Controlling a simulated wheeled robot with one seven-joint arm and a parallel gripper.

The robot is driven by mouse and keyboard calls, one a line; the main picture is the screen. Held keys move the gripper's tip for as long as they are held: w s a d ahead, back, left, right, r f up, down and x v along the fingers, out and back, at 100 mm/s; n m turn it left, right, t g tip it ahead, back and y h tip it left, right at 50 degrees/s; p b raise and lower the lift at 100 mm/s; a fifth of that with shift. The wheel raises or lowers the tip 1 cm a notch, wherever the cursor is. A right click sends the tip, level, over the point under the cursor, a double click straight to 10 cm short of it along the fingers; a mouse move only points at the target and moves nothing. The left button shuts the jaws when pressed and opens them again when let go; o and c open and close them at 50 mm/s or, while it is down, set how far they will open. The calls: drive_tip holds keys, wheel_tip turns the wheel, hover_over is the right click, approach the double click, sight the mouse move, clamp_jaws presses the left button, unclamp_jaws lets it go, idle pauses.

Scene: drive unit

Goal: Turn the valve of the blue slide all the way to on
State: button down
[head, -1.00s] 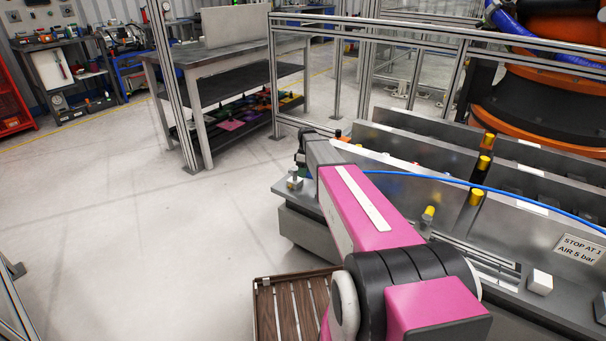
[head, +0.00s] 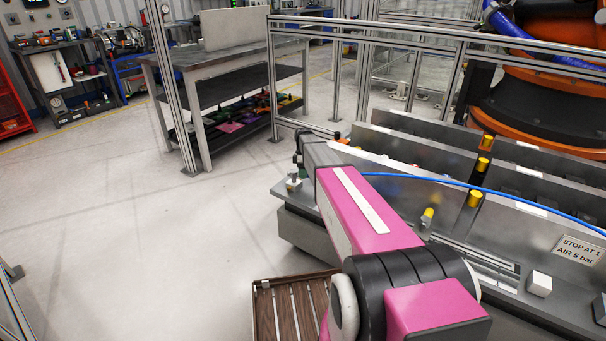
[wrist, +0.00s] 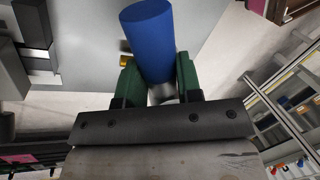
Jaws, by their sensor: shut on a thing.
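The blue slide (wrist: 148,35) is a thick blue cylinder in the wrist view, with a short silver part at its lower end. My gripper (wrist: 160,82) has its two green finger pads on either side of that lower end and is shut on it. A small brass-coloured piece (wrist: 125,61) shows just left of the cylinder. In the head view my arm's end reaches the left end of the grey machine bench (head: 300,225). There my forearm hides the slide and most of the gripper, so the valve's setting cannot be read.
A blue hose (head: 440,180) runs across the bench. Yellow-topped pins (head: 475,199) and a sign reading "STOP AT 1 AIR 5 bar" (head: 578,249) are to the right. A slatted brown platform (head: 290,310) lies below my arm. The floor at left is clear.

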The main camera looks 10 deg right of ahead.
drive_tip(key=c, duration=0.8)
unclamp_jaws()
drive_tip(key=r, duration=0.4)
drive_tip(key=shift+s+a+r, duration=0.25)
drive_tip(key=shift+r, duration=0.05)
drive_tip(key=s+a+r, duration=0.1)
drive_tip(key=a+r, duration=0.1)
drive_tip(key=a, duration=0.1)
drive_tip(key=s+a+r, duration=0.2)
drive_tip(key=a, duration=0.1)
drive_tip(key=s+a+r, duration=0.2)
drive_tip(key=a, duration=0.1)
drive_tip(key=shift+s+a+r, duration=0.2)
drive_tip(key=shift+a, duration=0.15)
